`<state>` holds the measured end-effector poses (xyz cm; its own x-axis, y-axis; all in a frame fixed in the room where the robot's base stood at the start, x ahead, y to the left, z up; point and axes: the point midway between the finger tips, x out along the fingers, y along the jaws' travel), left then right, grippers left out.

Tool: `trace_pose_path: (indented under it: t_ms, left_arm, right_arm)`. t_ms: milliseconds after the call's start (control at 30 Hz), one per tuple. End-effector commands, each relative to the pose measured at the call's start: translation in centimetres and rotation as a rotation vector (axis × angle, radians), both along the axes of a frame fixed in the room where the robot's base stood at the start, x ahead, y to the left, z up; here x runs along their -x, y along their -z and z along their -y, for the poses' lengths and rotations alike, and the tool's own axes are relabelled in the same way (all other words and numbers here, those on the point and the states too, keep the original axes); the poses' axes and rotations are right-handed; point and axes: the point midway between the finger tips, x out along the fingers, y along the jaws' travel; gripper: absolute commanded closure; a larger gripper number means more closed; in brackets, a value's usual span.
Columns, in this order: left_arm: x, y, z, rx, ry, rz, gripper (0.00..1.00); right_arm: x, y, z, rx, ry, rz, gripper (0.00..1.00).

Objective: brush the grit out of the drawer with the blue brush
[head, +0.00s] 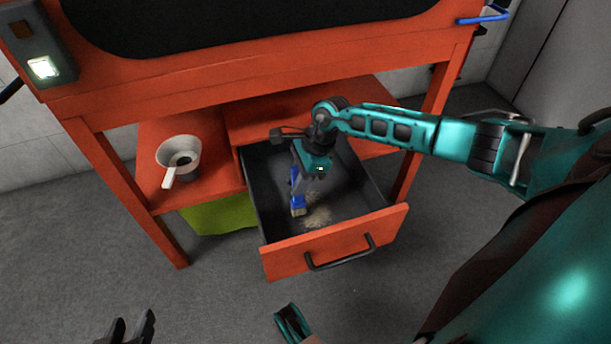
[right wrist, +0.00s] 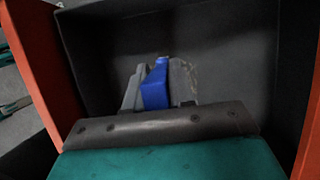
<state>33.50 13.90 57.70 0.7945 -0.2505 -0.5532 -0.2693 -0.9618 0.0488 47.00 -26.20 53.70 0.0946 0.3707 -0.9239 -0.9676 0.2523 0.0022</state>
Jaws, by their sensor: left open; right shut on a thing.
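The drawer (head: 377,223) is pulled out of the orange bench, with a dark inside and an orange front. Pale grit (head: 318,216) lies on its floor towards the front; a pale patch of it shows beside the brush in the right wrist view (right wrist: 190,75). My right gripper (head: 298,190) reaches down into the drawer, shut on the blue brush (head: 297,211), which also shows in the right wrist view (right wrist: 156,87). The brush's lower end is beside the grit, left of it; I cannot tell whether it touches the floor. My left gripper (head: 133,327) is open and empty, low at the left.
A white cup-like scoop with a handle (head: 168,178) stands on the orange shelf (head: 215,183) left of the drawer. A green bin (head: 218,216) is below that shelf. The drawer's black handle (head: 340,256) sticks out in front. Grey floor before the bench is mostly clear.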

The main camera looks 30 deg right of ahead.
Motion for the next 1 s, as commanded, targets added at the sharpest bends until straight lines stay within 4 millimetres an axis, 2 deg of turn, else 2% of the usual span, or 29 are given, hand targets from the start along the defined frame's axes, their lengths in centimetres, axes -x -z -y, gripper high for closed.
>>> trace_pose_path:
  t_ms: [167, 567, 1000]
  left_arm:
    - [0.0, 0.1, 0.0, 0.0, 0.0, 0.0, 0.57]
    - [0.0, 0.4, 0.0, 0.0, 0.0, 0.0, 0.57]
    - [0.0, 0.4, 0.0, 0.0, 0.0, -0.001, 0.57]
  right_arm:
    - [-0.2, 0.0, -0.6, -0.001, -0.001, 0.002, 1.0]
    - [-1.0, 0.1, -3.7, -0.001, -0.001, 0.002, 1.0]
    - [-2.3, 0.0, -3.3, 0.001, 0.0, 0.001, 1.0]
